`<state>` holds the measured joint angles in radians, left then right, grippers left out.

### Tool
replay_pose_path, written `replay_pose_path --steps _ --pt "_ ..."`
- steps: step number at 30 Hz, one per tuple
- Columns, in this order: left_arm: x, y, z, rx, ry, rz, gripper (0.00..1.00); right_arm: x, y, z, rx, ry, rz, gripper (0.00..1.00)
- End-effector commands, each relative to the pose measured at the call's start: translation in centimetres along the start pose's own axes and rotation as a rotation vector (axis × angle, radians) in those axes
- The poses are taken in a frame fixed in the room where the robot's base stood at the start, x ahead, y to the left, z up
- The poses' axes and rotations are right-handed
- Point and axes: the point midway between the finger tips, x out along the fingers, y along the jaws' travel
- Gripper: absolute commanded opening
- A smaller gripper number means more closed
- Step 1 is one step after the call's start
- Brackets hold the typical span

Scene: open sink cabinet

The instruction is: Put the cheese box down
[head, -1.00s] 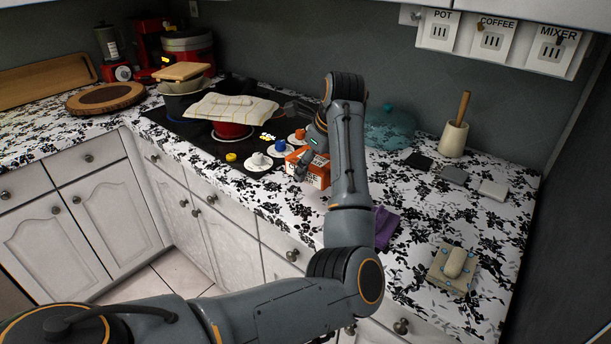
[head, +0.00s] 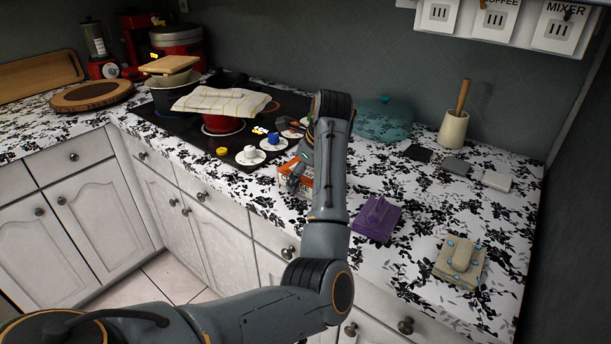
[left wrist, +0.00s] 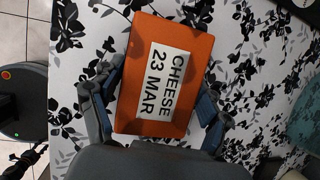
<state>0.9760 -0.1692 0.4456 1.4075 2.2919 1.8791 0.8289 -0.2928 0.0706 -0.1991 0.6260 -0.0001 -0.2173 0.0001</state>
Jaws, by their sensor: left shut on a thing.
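The cheese box (left wrist: 193,94) is orange with a white label reading "CHEESE 23 MAR" in the left wrist view. It lies between the two fingers of my left gripper (left wrist: 165,108), which is shut on it. In the head view the orange cheese box (head: 291,172) shows at the counter's front part, partly hidden by my left arm and gripper (head: 298,178). The box is over the black-and-white floral counter (head: 400,262); I cannot tell whether it touches the surface. My right gripper is not in view.
A purple cloth (head: 376,218) and a beige sponge stack (head: 460,262) lie to the right. A teal lidded dish (head: 384,120) is behind my arm. The counter between the cloth and the sponge stack is clear.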

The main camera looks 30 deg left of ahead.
Motion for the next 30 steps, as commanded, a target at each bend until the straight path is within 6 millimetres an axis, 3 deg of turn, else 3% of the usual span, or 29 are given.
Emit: replay_pose_path --steps 1,4,17,20,30 --pt "0.0 0.0 0.0 0.000 0.000 0.000 0.82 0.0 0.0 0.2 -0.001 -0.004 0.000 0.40" --pt "0.0 0.0 0.0 0.000 0.000 0.000 0.99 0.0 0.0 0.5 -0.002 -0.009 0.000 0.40" --pt "-0.4 -0.1 0.0 0.000 0.000 -0.002 0.99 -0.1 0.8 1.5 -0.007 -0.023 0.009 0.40" --pt "-1.6 -0.1 0.0 0.000 0.000 -0.003 0.99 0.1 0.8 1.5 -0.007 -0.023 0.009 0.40" --pt "-8.7 -0.1 0.0 0.000 0.001 -0.006 0.99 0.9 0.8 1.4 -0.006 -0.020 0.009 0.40"
